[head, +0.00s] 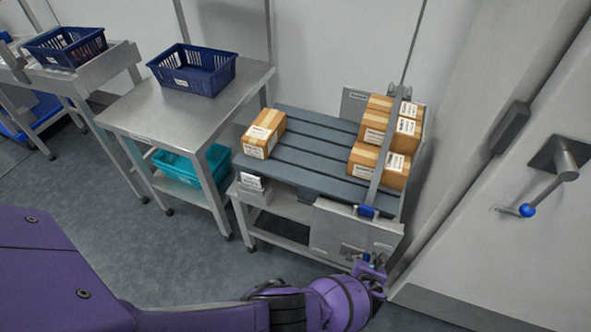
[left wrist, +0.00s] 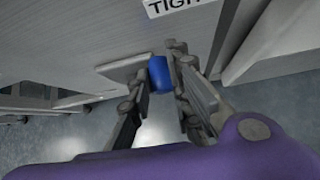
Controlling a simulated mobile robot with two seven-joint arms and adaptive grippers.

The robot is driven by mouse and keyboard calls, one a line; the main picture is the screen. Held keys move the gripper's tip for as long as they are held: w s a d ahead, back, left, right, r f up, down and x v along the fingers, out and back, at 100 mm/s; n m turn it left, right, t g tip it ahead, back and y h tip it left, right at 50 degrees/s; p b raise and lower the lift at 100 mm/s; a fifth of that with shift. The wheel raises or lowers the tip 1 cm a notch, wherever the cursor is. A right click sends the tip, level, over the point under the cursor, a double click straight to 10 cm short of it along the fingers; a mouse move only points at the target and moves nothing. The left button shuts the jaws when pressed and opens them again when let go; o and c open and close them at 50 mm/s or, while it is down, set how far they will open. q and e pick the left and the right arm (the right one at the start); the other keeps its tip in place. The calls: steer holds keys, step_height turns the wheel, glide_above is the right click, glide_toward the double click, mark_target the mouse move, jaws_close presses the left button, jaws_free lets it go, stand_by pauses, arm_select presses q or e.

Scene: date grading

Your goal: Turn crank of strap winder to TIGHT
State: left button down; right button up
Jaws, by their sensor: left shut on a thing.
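The strap winder (head: 355,232) is a grey metal box on the front of the pallet stand, with a strap (head: 384,150) running up over the boxes. My left gripper (head: 370,266) is low at the winder's front face. In the left wrist view its two fingers (left wrist: 158,90) are on either side of the blue crank knob (left wrist: 159,72), shut on it. The crank's grey arm (left wrist: 122,70) shows beside the knob. A label reading "TIGH", cut off by the frame edge (left wrist: 170,6), is above the knob. My right gripper is in neither view.
Cardboard boxes (head: 383,160) are stacked under the strap; another box (head: 264,134) sits at the left of the slatted pallet (head: 315,150). A steel table (head: 180,115) with a blue crate (head: 192,70) stands left. A blue-knobbed lever (head: 545,192) is on the right wall.

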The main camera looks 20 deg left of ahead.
arm_select(q)
steer(key=shift+d+f, duration=0.2)
stand_by(0.4)
steer(key=c, duration=1.7)
jaws_free()
steer(key=shift+a, duration=0.1)
steer(key=shift+w+r, duration=0.15)
steer(key=shift+s+d+r, duration=0.2)
steer(key=shift+s+r, duration=0.05)
steer(key=shift+s, duration=0.2)
steer(key=v, duration=1.1)
steer(key=shift+s+a+f, duration=0.1)
steer(key=shift+s, duration=0.05)
